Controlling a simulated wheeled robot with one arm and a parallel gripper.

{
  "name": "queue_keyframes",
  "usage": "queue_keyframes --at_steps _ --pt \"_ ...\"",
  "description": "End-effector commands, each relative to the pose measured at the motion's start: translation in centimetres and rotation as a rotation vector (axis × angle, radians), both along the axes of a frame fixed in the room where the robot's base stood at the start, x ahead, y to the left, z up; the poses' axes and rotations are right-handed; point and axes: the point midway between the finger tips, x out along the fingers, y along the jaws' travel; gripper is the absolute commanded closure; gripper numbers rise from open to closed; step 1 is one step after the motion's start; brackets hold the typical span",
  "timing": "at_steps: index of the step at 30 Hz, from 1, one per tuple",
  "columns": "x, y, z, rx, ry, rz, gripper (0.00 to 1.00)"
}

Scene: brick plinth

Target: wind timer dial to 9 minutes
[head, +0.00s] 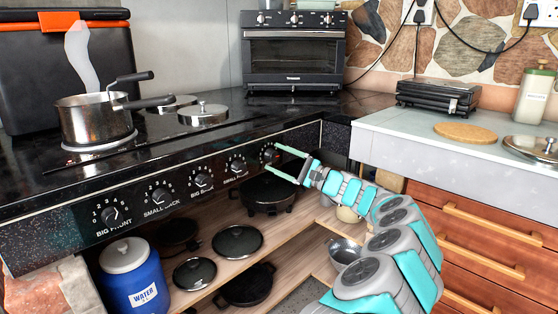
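A row of black dials with white markings runs along the slanted front panel of the black stove (150,195). The rightmost dial (268,155), partly beside my fingertips, shows a small red mark; I take it for the timer dial. Its label and numbers are too small to read. My gripper (277,159) is just right of this dial, pointing left toward it. Its two teal fingers are apart, one above the other, with nothing visible held between them. I cannot tell whether a finger touches the dial.
A steaming pot (95,120) with a handle stands on the stove at left. Below the panel, an open shelf (215,273) holds a blue water jar (132,280) and black pans. A grey counter (400,140) and wooden drawers (480,235) are at right.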

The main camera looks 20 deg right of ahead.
Motion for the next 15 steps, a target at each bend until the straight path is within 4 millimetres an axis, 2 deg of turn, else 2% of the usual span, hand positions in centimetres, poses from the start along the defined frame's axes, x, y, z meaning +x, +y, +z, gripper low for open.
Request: queue_keyframes --at_steps 8,15 --pt "-0.3 -0.3 -0.1 0.0 -0.001 -0.002 0.22" --pt "-2.8 -2.4 -0.9 0.0 -0.001 -0.006 0.22"
